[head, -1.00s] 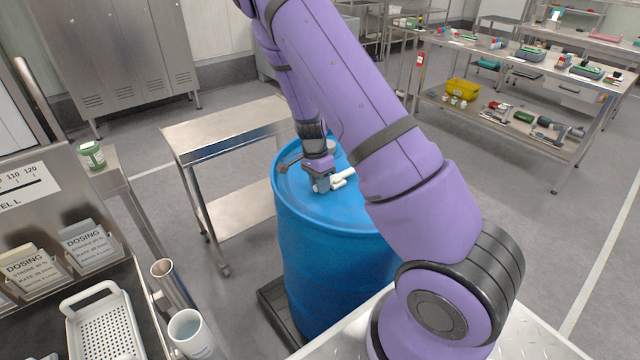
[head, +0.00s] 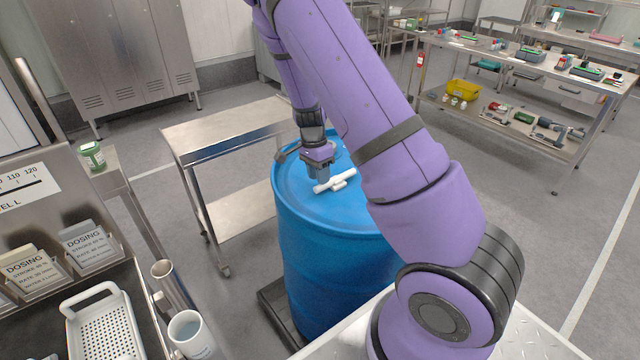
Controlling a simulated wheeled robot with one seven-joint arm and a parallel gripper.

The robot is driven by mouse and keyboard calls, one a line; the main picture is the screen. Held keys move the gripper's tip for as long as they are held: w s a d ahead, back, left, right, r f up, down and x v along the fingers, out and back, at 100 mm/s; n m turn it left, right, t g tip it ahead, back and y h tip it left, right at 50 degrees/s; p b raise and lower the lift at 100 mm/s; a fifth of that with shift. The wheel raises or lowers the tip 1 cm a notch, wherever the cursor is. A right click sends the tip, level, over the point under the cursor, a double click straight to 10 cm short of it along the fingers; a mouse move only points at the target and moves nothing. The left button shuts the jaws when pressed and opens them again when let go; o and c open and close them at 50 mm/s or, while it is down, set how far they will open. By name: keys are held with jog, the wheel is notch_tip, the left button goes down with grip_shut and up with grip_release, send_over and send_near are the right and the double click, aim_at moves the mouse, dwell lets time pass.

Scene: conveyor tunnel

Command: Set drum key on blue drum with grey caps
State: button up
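The blue drum (head: 330,245) stands upright in the middle of the head view, its top partly covered by my purple arm. A white key-like piece (head: 335,182), which looks like the drum key, lies on the drum's top. My gripper (head: 318,175) is just above and behind the left part of the white piece, pointing down. The piece appears to rest on the lid, apart from the gripper. The fingertips are small and dark, and their gap does not show clearly.
A steel cart (head: 225,130) stands left of the drum. A bench with a perforated white tray (head: 103,325), a white cup (head: 190,332) and dosing cards (head: 88,245) is at the front left. Shelves with tools (head: 520,110) stand at the back right.

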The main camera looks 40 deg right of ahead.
jog(key=s+a+r+n+t+y, duration=0.1)
jog(key=s+a+r+n, duration=0.1)
jog(key=r, duration=0.8)
jog(key=s+a+r+n+t+y, duration=0.1)
jog(key=a+r+n, duration=0.2)
jog(key=r, duration=0.6)
jog(key=s+a+r+n+t+h, duration=0.1)
jog(key=s+r+n, duration=0.5)
jog(key=s, duration=0.6)
jog(key=s+a+r+n+t+h, duration=0.1)
jog(key=s+a+r+n+t, duration=0.3)
jog(key=s+r, duration=0.6)
jog(key=s+a+n, duration=0.2)
jog(key=shift+a+n, duration=0.15)
jog(key=shift+n, duration=0.15)
jog(key=shift+s, duration=0.15)
